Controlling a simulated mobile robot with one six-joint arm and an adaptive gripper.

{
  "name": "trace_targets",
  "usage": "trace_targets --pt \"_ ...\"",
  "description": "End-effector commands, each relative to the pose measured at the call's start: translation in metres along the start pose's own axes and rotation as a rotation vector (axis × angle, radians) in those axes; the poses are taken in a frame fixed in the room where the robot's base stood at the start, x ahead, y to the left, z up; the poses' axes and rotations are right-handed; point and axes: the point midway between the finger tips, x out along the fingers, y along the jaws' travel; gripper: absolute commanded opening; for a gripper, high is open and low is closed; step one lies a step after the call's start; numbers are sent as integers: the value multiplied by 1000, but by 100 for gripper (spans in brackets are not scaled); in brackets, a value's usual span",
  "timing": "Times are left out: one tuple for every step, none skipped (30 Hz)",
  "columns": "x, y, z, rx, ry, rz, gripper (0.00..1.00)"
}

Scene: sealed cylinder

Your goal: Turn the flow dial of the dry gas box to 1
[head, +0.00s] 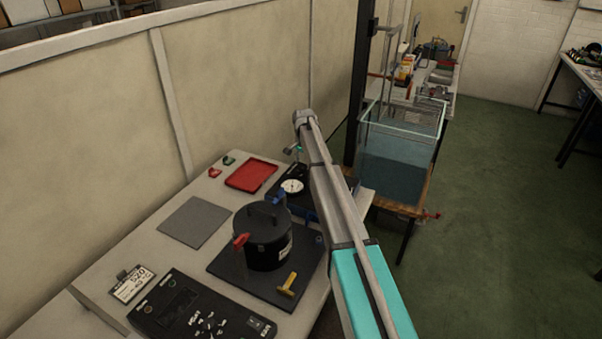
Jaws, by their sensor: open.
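My arm reaches from the lower right to the back of the bench. My gripper (299,169) is small, dark and partly hidden by the arm, above a dark box (283,203) with a round white gauge (291,186). It appears open, and I see nothing in it. A black panel (172,325) at the near edge has a dark display and a knob (209,324) ringed by white marks. My gripper is far from this panel. I cannot tell which unit is the dry gas box, nor read any dial setting. The arm hides part of the gauge box.
A glass water tank (397,165) stands right. The wall borders the bench.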

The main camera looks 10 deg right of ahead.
Motion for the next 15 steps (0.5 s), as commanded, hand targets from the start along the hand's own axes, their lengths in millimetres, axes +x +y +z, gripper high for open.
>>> trace_targets --pt "8 0 0 0 0 0 73" --pt "10 0 0 0 0 0 73" --pt "13 0 0 0 0 0 73" --pt "15 0 0 0 0 0 73" --pt "17 0 0 0 0 0 73" --pt "20 0 0 0 0 0 73" --pt "21 0 0 0 0 0 73" --pt "23 0 0 0 0 0 73" --pt "24 0 0 0 0 0 73" --pt "26 0 0 0 0 0 73" --pt "26 0 0 0 0 0 73" --pt "28 0 0 0 0 0 73" --pt "28 0 0 0 0 0 73" --pt "29 0 0 0 0 0 73" --pt "29 0 0 0 0 0 73"
